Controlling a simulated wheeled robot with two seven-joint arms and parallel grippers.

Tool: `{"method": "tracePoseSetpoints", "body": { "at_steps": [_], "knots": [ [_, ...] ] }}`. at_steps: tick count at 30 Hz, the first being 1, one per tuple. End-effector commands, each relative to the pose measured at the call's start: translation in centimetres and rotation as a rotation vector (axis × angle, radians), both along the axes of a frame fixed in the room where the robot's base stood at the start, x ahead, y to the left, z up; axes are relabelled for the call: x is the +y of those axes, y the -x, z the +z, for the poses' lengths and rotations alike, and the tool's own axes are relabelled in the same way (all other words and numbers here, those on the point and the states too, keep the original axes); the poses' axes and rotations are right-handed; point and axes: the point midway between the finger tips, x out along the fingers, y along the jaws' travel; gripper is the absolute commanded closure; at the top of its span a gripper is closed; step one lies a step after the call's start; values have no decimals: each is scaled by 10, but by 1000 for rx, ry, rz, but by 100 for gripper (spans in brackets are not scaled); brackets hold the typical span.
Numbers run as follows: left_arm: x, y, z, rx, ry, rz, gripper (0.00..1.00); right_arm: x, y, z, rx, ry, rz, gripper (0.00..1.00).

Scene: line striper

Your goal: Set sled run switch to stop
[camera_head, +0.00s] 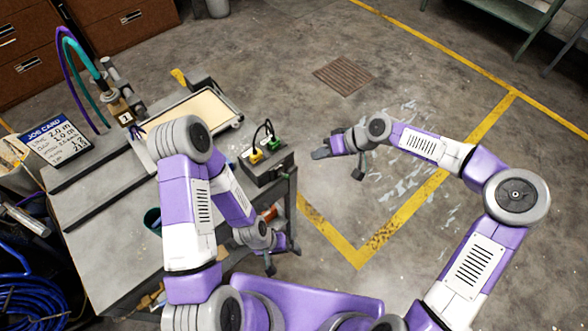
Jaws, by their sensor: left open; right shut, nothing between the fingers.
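A dark control box (270,172) sits at the right edge of the workbench. On its top are a yellow part (256,158) and a green part (274,143) with black cables. I cannot make out the sled run switch or its setting at this size. My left gripper (283,258) is open and empty, below the box and beside the bench's right side, apart from the box. My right gripper (339,163) is shut and empty, to the right of the box over the floor, not touching anything.
A blue hose coil (35,295) lies at lower left. The floor right of the bench is clear, with yellow lines and a drain grate (343,77).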

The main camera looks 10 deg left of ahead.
Motion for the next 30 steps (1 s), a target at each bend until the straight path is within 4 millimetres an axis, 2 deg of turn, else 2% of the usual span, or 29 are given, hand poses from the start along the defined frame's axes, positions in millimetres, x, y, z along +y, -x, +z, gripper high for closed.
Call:
{"method": "tracePoseSetpoints", "body": {
  "at_steps": [1, 4, 15, 20, 30],
  "knots": [
    [0, 0, -1, 0, 0, 0, 0, -1, -4, 8, -13, -2, 9, 100],
    [0, 0, -1, 0, 0, 0, 0, -2, -7, 15, -23, 0, 21, 100],
    [0, 0, -1, 0, 0, 0, 0, 1, -6, 11, -22, -1, 22, 100],
    [0, 0, -4, 0, 0, 0, 0, 16, -6, -4, -20, -2, 24, 100],
    [0, 0, -11, 0, 0, 0, 0, 65, -10, -57, -19, -1, 23, 100]
  ]
}}
